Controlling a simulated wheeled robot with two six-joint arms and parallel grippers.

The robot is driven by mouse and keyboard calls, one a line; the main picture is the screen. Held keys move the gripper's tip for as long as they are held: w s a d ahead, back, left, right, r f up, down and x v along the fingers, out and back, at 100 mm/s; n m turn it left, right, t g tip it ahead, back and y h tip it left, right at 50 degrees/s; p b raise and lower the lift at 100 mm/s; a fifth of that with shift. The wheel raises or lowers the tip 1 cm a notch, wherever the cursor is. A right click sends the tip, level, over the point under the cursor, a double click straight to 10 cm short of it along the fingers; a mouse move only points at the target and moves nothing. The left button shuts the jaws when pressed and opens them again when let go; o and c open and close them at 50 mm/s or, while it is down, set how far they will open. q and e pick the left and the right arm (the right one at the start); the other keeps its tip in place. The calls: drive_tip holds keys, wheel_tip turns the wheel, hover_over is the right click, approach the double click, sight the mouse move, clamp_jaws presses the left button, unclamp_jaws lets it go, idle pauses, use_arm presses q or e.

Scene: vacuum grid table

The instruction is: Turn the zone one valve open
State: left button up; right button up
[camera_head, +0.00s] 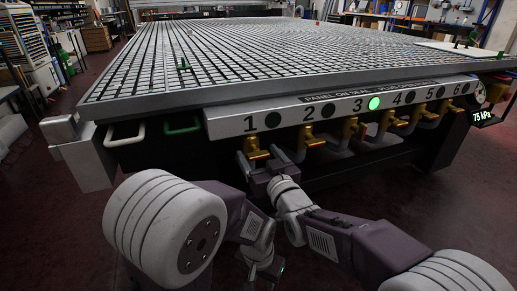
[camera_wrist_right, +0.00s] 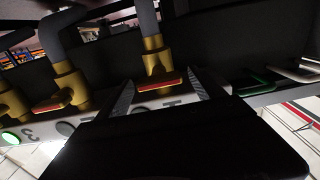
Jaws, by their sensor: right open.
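The zone one valve (camera_head: 252,146) is a brass body with a red-orange lever under the number 1 on the table's front panel. Its lever lies crosswise to the pipe. The round lamp (camera_head: 273,119) beside the 1 is dark. My right gripper (camera_head: 262,163) is open at this valve, one finger on each side of the lever. In the right wrist view, the lever (camera_wrist_right: 160,81) shows between the two spread fingers; contact cannot be told. My left gripper (camera_head: 263,266) hangs lower, below the valves, and its jaws are not clear.
The grid table (camera_head: 240,88) has a row of numbered valves along its front. The lamp at 3 (camera_head: 374,103) glows green; the other lamps look dark. A display (camera_head: 483,116) at the right reads 75 kPa. A white handle (camera_head: 125,135) and a green handle (camera_head: 183,126) sit left of the panel.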

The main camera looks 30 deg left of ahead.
drive_tip(key=shift+w+a, duration=0.2)
drive_tip(key=shift+a, duration=0.05)
drive_tip(key=c, duration=1.4)
drive_tip(key=shift+o, duration=0.2)
drive_tip(key=n, duration=0.3)
drive_tip(key=shift+n+p, duration=0.4)
drive_tip(key=n+p, duration=0.1)
drive_tip(key=n, duration=0.4)
drive_tip(key=shift+s+a+f+n, duration=0.1)
drive_tip(key=shift+n, duration=0.2)
drive_tip(key=n, duration=0.4)
drive_tip(key=shift+p, duration=0.35)
drive_tip(key=shift+s+f+n, duration=0.1)
drive_tip(key=shift+f+n, duration=0.1)
drive_tip(key=shift+n, duration=2.2)
